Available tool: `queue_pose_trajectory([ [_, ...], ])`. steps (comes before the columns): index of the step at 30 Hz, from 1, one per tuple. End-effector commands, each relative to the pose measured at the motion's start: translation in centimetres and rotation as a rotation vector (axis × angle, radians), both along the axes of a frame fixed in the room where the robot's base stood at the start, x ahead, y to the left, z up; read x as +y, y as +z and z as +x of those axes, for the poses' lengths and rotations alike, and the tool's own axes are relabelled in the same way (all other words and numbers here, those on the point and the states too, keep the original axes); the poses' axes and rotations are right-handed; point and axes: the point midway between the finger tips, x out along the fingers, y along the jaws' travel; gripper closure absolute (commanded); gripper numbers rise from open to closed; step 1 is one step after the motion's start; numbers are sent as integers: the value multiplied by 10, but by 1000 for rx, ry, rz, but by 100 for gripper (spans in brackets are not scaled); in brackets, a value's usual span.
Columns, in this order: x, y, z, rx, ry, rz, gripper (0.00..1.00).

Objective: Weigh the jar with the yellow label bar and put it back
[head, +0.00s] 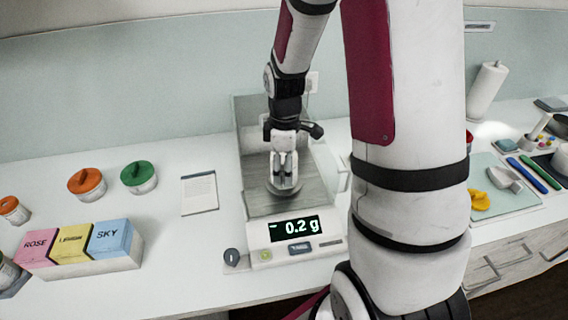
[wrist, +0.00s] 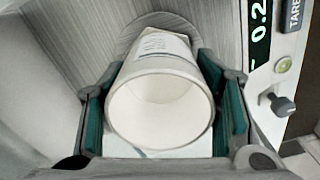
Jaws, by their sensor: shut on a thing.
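My gripper (head: 284,172) points down over the round pan (head: 284,190) of the scale (head: 262,250). In the wrist view its green-padded fingers (wrist: 160,115) are shut on a white, open-mouthed cylindrical vessel (wrist: 158,70). The vessel looks empty and has a pale printed label on its side. I see no yellow bar on it. The pan (wrist: 150,22) shows just beyond the vessel; I cannot tell whether they touch. Jars with orange (head: 87,182) and green (head: 139,176) lids stand on the counter at left.
A white card (head: 199,193) lies left of the scale. Clear side panels flank the pan. Pens (head: 533,174) and a paper roll (head: 487,90) are at right.

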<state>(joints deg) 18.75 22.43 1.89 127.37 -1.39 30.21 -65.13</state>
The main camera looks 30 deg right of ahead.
Motion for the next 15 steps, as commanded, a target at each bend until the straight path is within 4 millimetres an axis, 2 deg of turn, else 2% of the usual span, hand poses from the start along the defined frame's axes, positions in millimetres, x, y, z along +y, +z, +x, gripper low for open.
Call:
queue_pose_trajectory([
  [15, 0, -3, 0, 1, 0, 0, 74],
])
